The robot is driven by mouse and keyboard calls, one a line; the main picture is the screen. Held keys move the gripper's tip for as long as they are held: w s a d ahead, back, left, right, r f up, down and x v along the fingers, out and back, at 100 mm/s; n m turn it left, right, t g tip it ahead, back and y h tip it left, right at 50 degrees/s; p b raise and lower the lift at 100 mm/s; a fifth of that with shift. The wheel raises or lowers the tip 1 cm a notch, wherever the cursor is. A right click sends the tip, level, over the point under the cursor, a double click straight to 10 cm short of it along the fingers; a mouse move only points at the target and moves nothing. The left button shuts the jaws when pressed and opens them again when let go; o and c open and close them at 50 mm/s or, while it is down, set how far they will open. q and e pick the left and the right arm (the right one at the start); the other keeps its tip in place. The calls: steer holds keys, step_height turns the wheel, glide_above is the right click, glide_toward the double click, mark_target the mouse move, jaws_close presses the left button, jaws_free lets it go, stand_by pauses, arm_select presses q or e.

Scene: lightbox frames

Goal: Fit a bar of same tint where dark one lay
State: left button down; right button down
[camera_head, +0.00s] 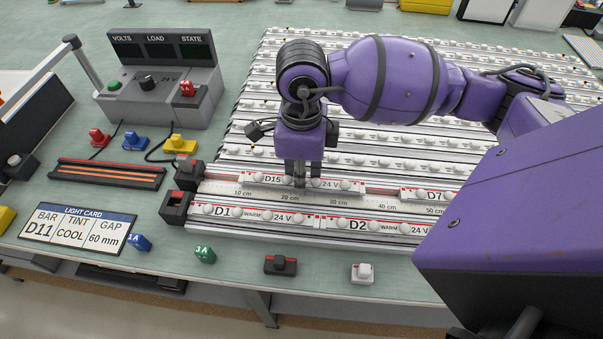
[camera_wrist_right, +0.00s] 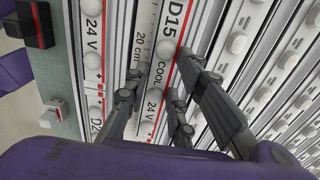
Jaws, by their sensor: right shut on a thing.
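My right gripper (camera_head: 300,182) is shut on the bar D15 (camera_head: 348,185), fingers across its middle. The wrist view shows D15 (camera_wrist_right: 171,50) marked COOL and 24 V, between my fingers (camera_wrist_right: 165,105). D15 lies along the row behind the centimetre ruler (camera_head: 290,197); I cannot tell whether it is fully seated. The bar D7 (camera_head: 425,195) is further right in that row, with a stretch of bare track between them. The light card (camera_head: 78,228) reads bar D11, tint COOL, gap 60 mm. No bar marked D11 is readable. My left gripper is out of view.
Warm bars D1 (camera_head: 240,213) and D2 (camera_head: 375,226) lie in the front row. Several rows of lamp bars fill the panel behind. A power box (camera_head: 160,85) with dark displays stands back left. Black (camera_head: 281,265) and white (camera_head: 362,273) blocks sit at the front edge.

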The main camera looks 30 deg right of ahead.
steer(key=shift+f, duration=0.35)
steer(key=c, duration=1.5)
jaws_free()
steer(key=shift+f, duration=0.1)
step_height(320, 180, up, 12)
steer(key=shift+r, duration=0.15)
